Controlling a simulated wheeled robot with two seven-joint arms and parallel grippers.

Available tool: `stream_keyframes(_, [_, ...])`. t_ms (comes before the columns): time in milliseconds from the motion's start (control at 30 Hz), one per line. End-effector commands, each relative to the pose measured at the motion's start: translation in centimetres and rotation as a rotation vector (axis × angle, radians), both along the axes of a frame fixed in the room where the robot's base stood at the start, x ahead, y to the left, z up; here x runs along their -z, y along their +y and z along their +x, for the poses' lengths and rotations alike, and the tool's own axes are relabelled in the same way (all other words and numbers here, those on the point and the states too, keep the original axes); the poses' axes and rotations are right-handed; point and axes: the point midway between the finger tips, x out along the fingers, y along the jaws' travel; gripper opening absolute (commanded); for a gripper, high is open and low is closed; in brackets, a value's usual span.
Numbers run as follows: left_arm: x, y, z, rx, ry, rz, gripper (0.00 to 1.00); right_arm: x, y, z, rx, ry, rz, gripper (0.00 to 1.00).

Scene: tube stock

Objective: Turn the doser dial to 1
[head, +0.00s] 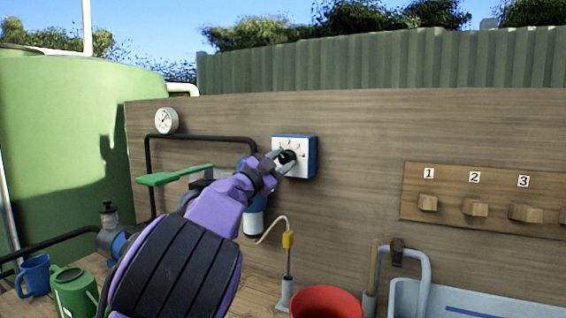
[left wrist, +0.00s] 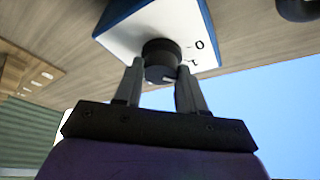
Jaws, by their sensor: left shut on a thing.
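The doser (head: 309,158) is a box with a white face and blue sides, fixed to the wooden wall panel. Its black round dial (head: 288,157) sits on the white face with small marks around it. My left gripper (head: 281,163) reaches the dial with its fingers on either side. In the left wrist view the doser (left wrist: 125,28) shows from below, and the dial (left wrist: 161,56) is between the two fingertips of the left gripper (left wrist: 161,75). Marks "0" and "1" show beside the dial there. Which mark the dial points at I cannot tell. My right gripper is not in view.
A white gauge (head: 166,120) and black pipe (head: 200,137) are left of the doser, with a green lever (head: 175,176) below. A numbered peg board (head: 480,196) is at right. A red bucket (head: 326,301) and a blue-grey trough (head: 470,301) stand below.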

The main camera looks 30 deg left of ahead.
Motion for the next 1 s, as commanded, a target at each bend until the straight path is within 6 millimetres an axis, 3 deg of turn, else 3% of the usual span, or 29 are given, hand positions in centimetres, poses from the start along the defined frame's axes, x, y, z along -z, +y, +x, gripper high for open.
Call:
stream_keyframes(33, [-1.1,0.0,-0.2,0.0,-0.019,-0.001,0.09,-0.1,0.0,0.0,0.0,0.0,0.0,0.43])
stream_keyframes(100, [-1.1,0.0,-0.2,0.0,-0.019,-0.001,0.09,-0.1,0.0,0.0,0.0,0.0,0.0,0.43])
stream_keyframes(133, [-1.1,0.0,-0.2,0.0,-0.019,-0.002,0.5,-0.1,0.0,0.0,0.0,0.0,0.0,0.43])
stream_keyframes(200, [-1.0,0.0,-0.2,0.001,-0.018,-0.001,0.66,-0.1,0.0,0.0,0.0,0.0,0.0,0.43])
stream_keyframes(467, [-0.5,0.2,-0.2,-0.002,-0.009,0.0,0.66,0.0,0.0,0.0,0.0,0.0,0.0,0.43])
stream_keyframes(567, [0.1,0.5,-1.1,-0.004,-0.008,0.0,0.66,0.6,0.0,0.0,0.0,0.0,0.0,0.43])
stream_keyframes(800, [1.9,1.5,-6.2,-0.005,-0.01,0.0,0.66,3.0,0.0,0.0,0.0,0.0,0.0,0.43])
stream_keyframes(1000, [2.6,1.9,-9.2,0.0,-0.011,0.0,0.66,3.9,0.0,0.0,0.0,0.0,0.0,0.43])
